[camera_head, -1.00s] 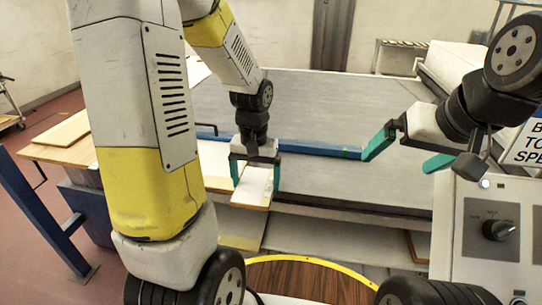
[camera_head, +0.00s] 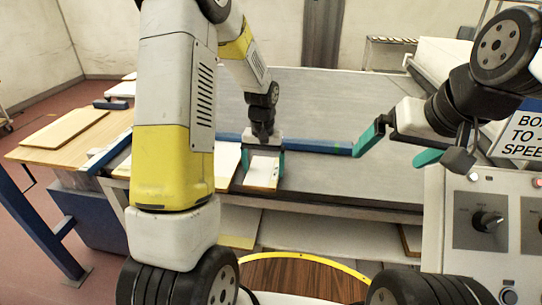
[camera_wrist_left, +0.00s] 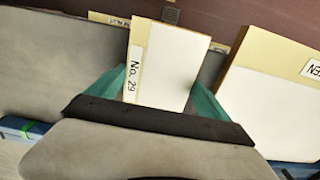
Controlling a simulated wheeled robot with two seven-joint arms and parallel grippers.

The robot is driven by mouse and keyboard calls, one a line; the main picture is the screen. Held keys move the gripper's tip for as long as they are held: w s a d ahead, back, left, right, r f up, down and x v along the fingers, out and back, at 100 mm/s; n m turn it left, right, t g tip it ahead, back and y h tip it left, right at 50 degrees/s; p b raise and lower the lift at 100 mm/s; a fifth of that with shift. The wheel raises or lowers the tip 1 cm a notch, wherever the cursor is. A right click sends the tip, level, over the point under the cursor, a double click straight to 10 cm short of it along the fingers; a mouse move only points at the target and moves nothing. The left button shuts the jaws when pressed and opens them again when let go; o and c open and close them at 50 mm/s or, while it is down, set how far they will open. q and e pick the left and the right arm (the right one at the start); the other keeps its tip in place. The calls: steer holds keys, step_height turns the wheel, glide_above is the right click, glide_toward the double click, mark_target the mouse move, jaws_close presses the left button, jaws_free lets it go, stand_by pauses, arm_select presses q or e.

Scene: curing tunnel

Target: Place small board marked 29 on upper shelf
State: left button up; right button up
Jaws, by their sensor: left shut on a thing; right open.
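The small board marked No. 29 (camera_wrist_left: 168,66) is pale with a cream edge strip and a label. My left gripper (camera_wrist_left: 155,92) is shut on it, one teal finger at each side. In the head view the board (camera_head: 262,173) hangs from my left gripper (camera_head: 264,158) over the front edge of the grey surface (camera_head: 330,115). I cannot tell whether it touches anything below. My right gripper (camera_head: 397,143) is open and empty at the right, above the grey surface. Below the grey front edge is a lower shelf with boards (camera_head: 240,222); which level is the upper shelf is unclear.
A larger pale board (camera_head: 226,160) lies just left of the held one; its partly cut label shows in the wrist view (camera_wrist_left: 313,69). A blue rail (camera_head: 316,147) crosses behind. A wooden table with a board (camera_head: 68,126) stands left, a control panel (camera_head: 500,225) right.

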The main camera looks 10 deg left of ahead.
arm_select(q)
steer(key=shift+f, duration=0.15)
steer(key=o, duration=1.2)
